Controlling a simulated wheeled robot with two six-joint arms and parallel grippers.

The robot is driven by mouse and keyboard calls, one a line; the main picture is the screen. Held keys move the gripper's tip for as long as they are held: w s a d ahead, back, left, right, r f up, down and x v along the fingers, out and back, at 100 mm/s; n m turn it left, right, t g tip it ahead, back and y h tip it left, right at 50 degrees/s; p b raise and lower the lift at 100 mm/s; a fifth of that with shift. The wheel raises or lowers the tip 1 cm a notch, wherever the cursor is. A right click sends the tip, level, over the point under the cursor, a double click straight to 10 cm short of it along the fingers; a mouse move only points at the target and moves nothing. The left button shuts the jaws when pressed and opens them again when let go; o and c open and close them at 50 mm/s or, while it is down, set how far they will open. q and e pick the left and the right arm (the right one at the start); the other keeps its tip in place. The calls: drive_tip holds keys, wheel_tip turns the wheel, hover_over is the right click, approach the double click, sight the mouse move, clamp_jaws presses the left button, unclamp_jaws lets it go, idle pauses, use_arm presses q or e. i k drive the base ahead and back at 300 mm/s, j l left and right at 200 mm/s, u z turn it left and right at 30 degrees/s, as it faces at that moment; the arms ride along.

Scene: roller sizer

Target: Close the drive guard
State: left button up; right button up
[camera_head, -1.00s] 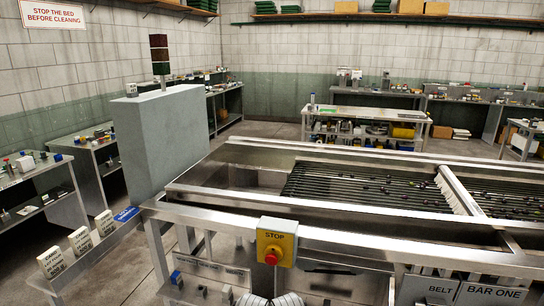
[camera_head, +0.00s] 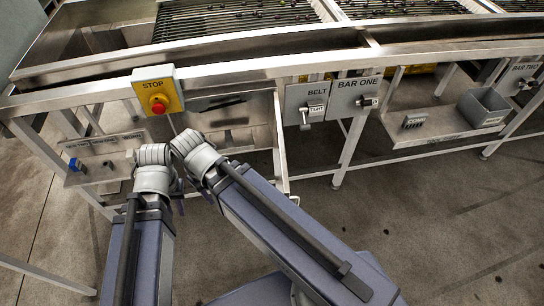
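What looks like the drive guard is a narrow pale metal panel (camera_head: 281,140) below the front rail, seen nearly edge-on and standing out at the right side of a recess (camera_head: 228,118). The recess shows a dark slot, so the guard looks open. My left arm comes up from the bottom, and its gripper (camera_head: 179,204) is mostly hidden by the wrist in front of the recess. My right arm reaches up and left, its wrist beside the left one. Its fingers are hidden. Neither gripper visibly touches the panel, and I cannot tell whether either is open.
A yellow STOP box with a red button (camera_head: 158,100) hangs on the front rail above my wrists. A plate with a blue switch (camera_head: 76,163) is at left. The BELT and BAR ONE handles (camera_head: 316,109) are right of the panel. A grey bin (camera_head: 484,109) stands on the lower shelf.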

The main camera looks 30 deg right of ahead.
sight(285, 166)
drive_tip(key=k+l, duration=0.25)
drive_tip(key=l, duration=0.15)
drive_tip(key=k+l, duration=0.2)
drive_tip(key=l, duration=0.2)
drive_tip(key=k+l, duration=0.25)
drive_tip(key=l, duration=0.15)
drive_tip(key=k+l, duration=0.2)
drive_tip(key=l, duration=0.2)
drive_tip(key=j, duration=0.2)
drive_tip(key=k+u, duration=0.05)
